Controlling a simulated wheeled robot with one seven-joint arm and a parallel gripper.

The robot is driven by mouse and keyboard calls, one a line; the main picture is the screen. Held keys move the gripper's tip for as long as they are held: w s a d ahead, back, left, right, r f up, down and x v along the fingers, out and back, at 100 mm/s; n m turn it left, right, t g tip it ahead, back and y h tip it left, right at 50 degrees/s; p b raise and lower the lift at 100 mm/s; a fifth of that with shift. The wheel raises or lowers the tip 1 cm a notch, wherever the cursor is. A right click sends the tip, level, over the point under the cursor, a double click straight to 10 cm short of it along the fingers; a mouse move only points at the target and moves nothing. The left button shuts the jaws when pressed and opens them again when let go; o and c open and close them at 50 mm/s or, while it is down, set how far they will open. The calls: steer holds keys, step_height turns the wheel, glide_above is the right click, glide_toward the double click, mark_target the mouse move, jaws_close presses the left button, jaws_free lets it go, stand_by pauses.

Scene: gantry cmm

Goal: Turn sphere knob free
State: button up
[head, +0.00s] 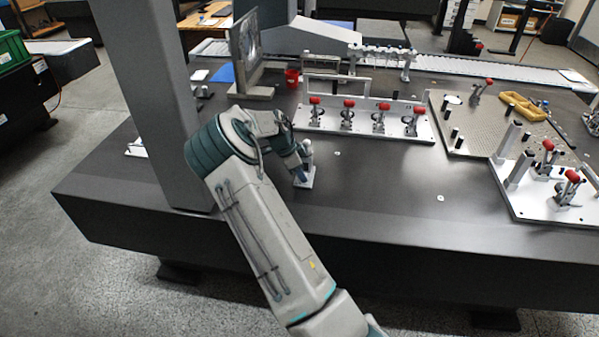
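My arm reaches over the dark granite table (390,205), and my gripper (302,172) points down near its left part. Right at the gripper is a small pale plate (309,183) with a short upright part on it. The gripper is very close to this part, but I cannot tell whether they touch. I cannot make out a sphere or a knob there; the gripper and wrist cover much of the spot. The fingers are too small to show whether they are open or shut.
A fixture plate (372,125) with several red-tipped clamps stands behind the gripper. Another clamp plate (530,205) and a perforated plate (480,128) lie at right. A red cup (292,78) and an upright panel (246,45) stand behind. The table's middle front is clear.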

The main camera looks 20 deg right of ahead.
steer(key=shift+f, duration=0.1)
jaws_close()
steer(key=shift+a, duration=0.1)
steer(key=shift+n+b, duration=0.3)
steer(key=n+t+b, duration=0.1)
steer(key=n, duration=0.1)
steer(key=n+b, duration=0.1)
steer(key=n+t+b, duration=0.1)
steer(key=n, duration=0.1)
steer(key=shift+s+n+t+b, duration=0.3)
steer(key=n+b, duration=0.1)
steer(key=n, duration=0.1)
steer(key=n+t+y+b, duration=0.1)
steer(key=n, duration=0.1)
steer(key=n+b, duration=0.1)
steer(key=n, duration=0.1)
steer(key=shift+s+d+t+y+b, duration=0.2)
steer(key=shift+d+t+y+b, duration=0.15)
steer(key=shift+d+t+y, duration=0.05)
stand_by(0.5)
